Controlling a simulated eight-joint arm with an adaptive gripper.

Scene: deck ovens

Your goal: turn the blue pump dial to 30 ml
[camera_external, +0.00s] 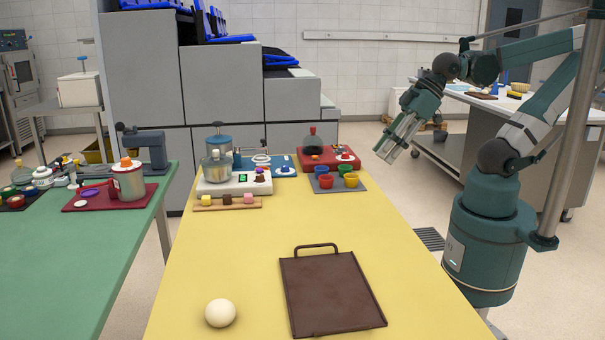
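A small blue unit (284,172) with a pale dial and a dark knob (285,168) on it stands toward the back of the yellow table. It is the likeliest blue pump dial here, but its scale and setting are too small to read. My gripper (387,158) hangs in the air off the table's right side, well to the right of the blue unit, with its fingers pointing down and left. It touches nothing. I cannot tell how far its fingers are apart.
Near the blue unit stand a white hotplate (235,186) with a metal pot, a red unit (318,160) with a flask, and a grey tray (347,187) of coloured cups. A brown tray (335,313) and a white ball (220,313) lie in front. The table's middle is clear.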

